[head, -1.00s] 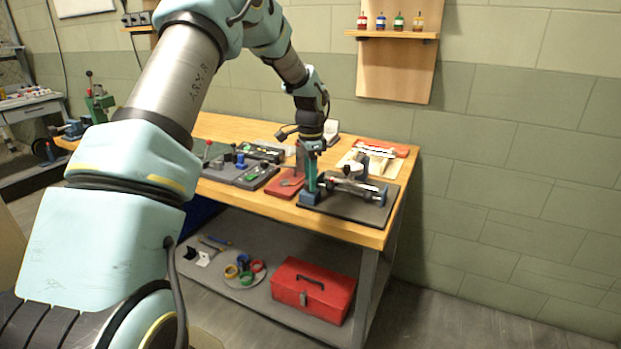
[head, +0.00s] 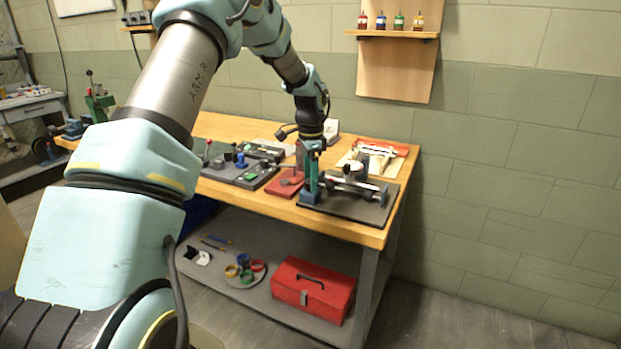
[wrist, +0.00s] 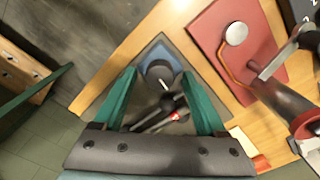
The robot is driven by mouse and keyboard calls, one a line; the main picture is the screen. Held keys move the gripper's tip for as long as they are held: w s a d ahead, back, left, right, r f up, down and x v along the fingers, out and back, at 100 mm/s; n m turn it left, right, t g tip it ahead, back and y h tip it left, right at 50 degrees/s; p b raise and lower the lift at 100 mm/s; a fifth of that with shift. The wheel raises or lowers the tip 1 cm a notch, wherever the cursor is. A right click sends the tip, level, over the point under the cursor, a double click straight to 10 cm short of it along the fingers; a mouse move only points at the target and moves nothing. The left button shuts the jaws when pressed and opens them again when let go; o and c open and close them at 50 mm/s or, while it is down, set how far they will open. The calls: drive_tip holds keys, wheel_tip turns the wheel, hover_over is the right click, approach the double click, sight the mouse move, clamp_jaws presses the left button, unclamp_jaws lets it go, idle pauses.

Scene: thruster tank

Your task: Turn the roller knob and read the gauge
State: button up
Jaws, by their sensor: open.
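The roller rig (head: 352,186) stands on a dark mat (head: 345,208) at the right front of the bench, with metal rollers between blue end pieces. In the wrist view a dark round knob (wrist: 158,71) with a pale mark sits on a blue-grey base (wrist: 160,50). My gripper (head: 311,186) is low over the left end of the rig. In the wrist view my gripper (wrist: 160,76) is open, its green fingers either side of the knob; contact cannot be told. Part of the rig shows between the fingers. I cannot make out a gauge face or reading.
A red plate (wrist: 215,28) with a pale disc lies close beside the rig. Other fixtures (head: 250,172) fill the bench to the left. A beige board (head: 352,157) lies behind the rig. A red toolbox (head: 312,290) is on the lower shelf.

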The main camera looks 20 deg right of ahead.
drive_tip(key=shift+r, duration=0.15)
wheel_tip(320, 180, up, 11)
drive_tip(key=b, duration=0.2)
drive_tip(key=shift+f+b, duration=0.2)
drive_tip(key=shift+b, duration=0.1)
drive_tip(key=s+a+f+n, duration=0.3)
drive_tip(key=s+a+n, duration=0.5)
drive_tip(key=a, duration=0.6)
drive_tip(key=s+a+f+n+t, duration=0.1)
drive_tip(key=s+a+f+n, duration=0.3)
drive_tip(key=s+a+n, duration=0.5)
drive_tip(key=s+a, duration=0.4)
drive_tip(key=a, duration=0.2)
drive_tip(key=shift+s+a+t, duration=0.2)
drive_tip(key=shift+t, duration=0.1)
drive_tip(key=shift+o, duration=0.3)
